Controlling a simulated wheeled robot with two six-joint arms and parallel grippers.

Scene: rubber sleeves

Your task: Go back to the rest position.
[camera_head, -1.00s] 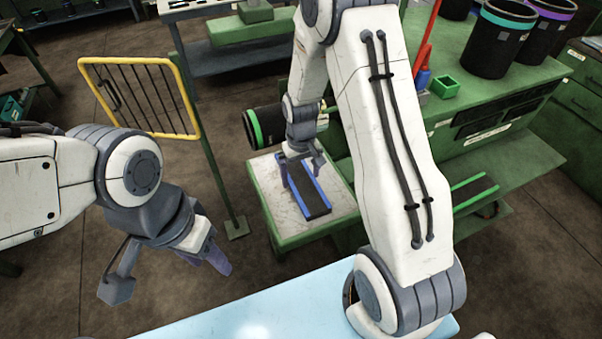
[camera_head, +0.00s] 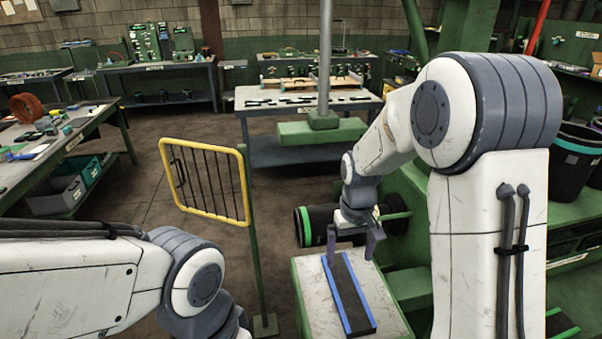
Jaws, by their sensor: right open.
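My right gripper (camera_head: 352,248) is open and empty, fingers pointing down. It hangs above the far end of a black strip with blue edges (camera_head: 350,296), which lies on a small green stand with a worn pale top (camera_head: 316,294). I cannot tell the exact gap between the fingertips and the strip. My left arm reaches in from the left to its wrist (camera_head: 205,290) at the bottom edge; its fingers are out of the picture.
A black cylinder with a green band (camera_head: 306,227) lies on its side behind the stand. A yellow-framed barrier (camera_head: 241,170) stands left of it. Workbenches (camera_head: 152,72) line the back. Black bins (camera_head: 574,152) are at the right. Open floor (camera_head: 140,185) lies behind my left arm.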

